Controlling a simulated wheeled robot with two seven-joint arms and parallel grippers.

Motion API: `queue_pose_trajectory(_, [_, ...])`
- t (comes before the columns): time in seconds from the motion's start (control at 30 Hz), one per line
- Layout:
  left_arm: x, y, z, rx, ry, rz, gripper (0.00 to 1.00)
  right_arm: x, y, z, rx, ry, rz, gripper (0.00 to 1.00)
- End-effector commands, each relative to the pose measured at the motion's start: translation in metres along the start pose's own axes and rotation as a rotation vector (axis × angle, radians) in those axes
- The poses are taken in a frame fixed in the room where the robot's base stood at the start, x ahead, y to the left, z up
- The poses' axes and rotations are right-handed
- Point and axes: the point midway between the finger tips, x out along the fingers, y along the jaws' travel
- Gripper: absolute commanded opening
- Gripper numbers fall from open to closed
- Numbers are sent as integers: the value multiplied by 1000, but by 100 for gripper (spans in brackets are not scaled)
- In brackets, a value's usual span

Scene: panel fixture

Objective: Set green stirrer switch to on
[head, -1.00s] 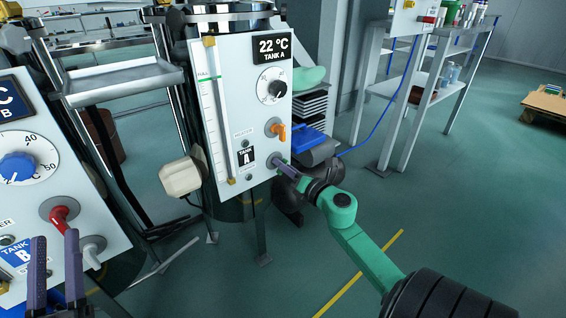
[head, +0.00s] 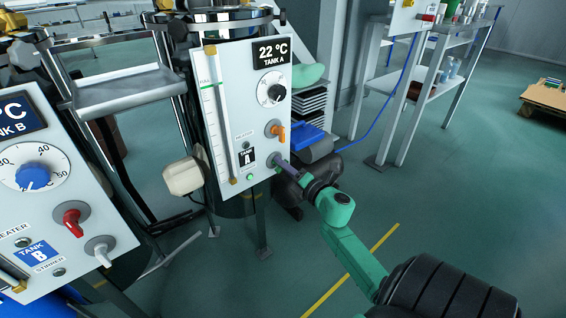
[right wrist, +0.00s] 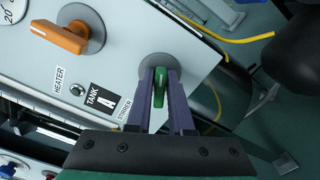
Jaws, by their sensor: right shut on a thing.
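The green stirrer switch (right wrist: 159,88) is on the tank A panel (head: 228,107), low at its right edge. In the right wrist view its handle lies between the two purple fingers, in front of a round grey base. My right gripper (head: 284,165) is shut on this handle; in the head view the fingers hide most of the switch. A small lamp (head: 250,177) beside the switch glows green in the head view. My left gripper is not in view.
The orange heater switch (head: 276,130) sits just above the green one, with a black dial (head: 271,89) higher up. The tank B panel (head: 88,205) stands at the left with red and grey switches. Open floor lies to the right.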

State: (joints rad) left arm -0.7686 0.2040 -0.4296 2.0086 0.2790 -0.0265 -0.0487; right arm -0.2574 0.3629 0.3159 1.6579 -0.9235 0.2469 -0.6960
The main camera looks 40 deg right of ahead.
Motion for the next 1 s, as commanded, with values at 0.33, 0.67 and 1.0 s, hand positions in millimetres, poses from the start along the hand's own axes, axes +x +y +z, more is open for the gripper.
queue_pose_trajectory(0.33, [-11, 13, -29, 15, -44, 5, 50, 0, 0, 0, 275, 2, -4, 0])
queue_pose_trajectory(0.67, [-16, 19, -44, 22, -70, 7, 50, 0, -3, -2, 438, 2, -5, 0])
queue_pose_trajectory(1.0, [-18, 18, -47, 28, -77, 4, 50, -1, -4, -2, 478, 2, -4, 0])
